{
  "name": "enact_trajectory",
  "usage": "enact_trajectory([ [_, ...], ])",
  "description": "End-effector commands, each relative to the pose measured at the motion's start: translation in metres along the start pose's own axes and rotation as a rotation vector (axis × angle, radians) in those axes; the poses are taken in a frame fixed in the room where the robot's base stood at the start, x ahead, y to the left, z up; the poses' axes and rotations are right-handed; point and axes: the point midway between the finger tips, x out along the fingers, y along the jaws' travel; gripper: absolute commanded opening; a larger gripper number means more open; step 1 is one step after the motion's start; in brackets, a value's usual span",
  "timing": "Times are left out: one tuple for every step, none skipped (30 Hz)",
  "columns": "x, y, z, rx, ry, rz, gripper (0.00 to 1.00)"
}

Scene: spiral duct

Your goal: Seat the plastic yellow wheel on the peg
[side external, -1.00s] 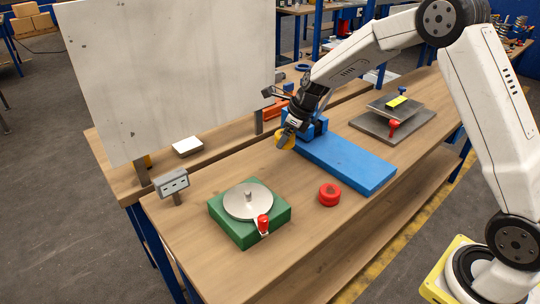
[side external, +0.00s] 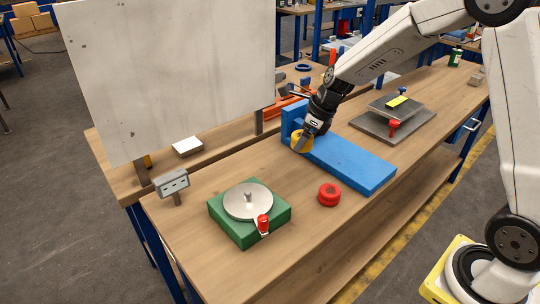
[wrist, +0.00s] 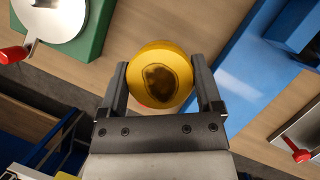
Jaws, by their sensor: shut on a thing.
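My gripper (side external: 305,138) is shut on the yellow wheel (side external: 298,146). The wheel is beside the upright end of the blue fixture in the side view; its exact height is hard to tell. In the wrist view the wheel (wrist: 160,52) sits between both fingers of my gripper (wrist: 160,80), its round face with a dark brown centre towards the camera. A short metal peg (side external: 248,196) stands upright at the middle of a grey disc (side external: 235,204) on a green base (side external: 228,228). The peg is bare and well apart from the wheel, left of it.
The blue fixture (side external: 350,163) lies just right of the gripper. A red ring (side external: 329,195) lies on the wooden bench, and a red-knobbed lever (side external: 263,224) sits at the green base's front. A grey box (side external: 172,183) stands left.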

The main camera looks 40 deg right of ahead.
Motion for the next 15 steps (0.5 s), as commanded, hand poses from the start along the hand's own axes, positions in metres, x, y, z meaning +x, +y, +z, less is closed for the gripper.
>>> enact_trajectory([
  [-0.0002, -0.0002, 0.0004, 0.000, -0.001, -0.001, 0.15],
  [-0.0002, -0.0002, 0.0004, 0.000, -0.001, -0.001, 0.15],
  [-0.0002, -0.0003, 0.0004, 0.000, -0.001, -0.001, 0.15],
  [-0.0002, -0.0003, 0.0004, 0.000, -0.001, -0.001, 0.15],
  [-0.0002, -0.0003, 0.0004, 0.000, -0.001, -0.001, 0.15],
  [-0.0002, -0.0003, 0.0005, 0.000, -0.001, -0.001, 0.15],
  [-0.0002, -0.0003, 0.0005, 0.000, -0.001, -0.001, 0.15],
  [-0.0001, -0.0003, 0.0005, 0.000, -0.001, -0.001, 0.15],
  [-0.0001, -0.0002, 0.0006, -0.001, -0.001, 0.000, 0.15],
  [-0.0001, 0.0000, 0.0008, -0.002, -0.001, 0.000, 0.15],
  [0.0000, 0.0005, 0.0013, -0.003, -0.001, 0.001, 0.15],
  [0.0002, 0.0016, 0.0023, -0.007, -0.001, 0.002, 0.15],
  [0.0004, 0.0028, 0.0035, -0.011, -0.001, 0.004, 0.15],
  [0.0006, 0.0044, 0.0050, -0.017, -0.001, 0.007, 0.15],
  [0.0011, 0.0073, 0.0077, -0.027, -0.001, 0.011, 0.15],
])
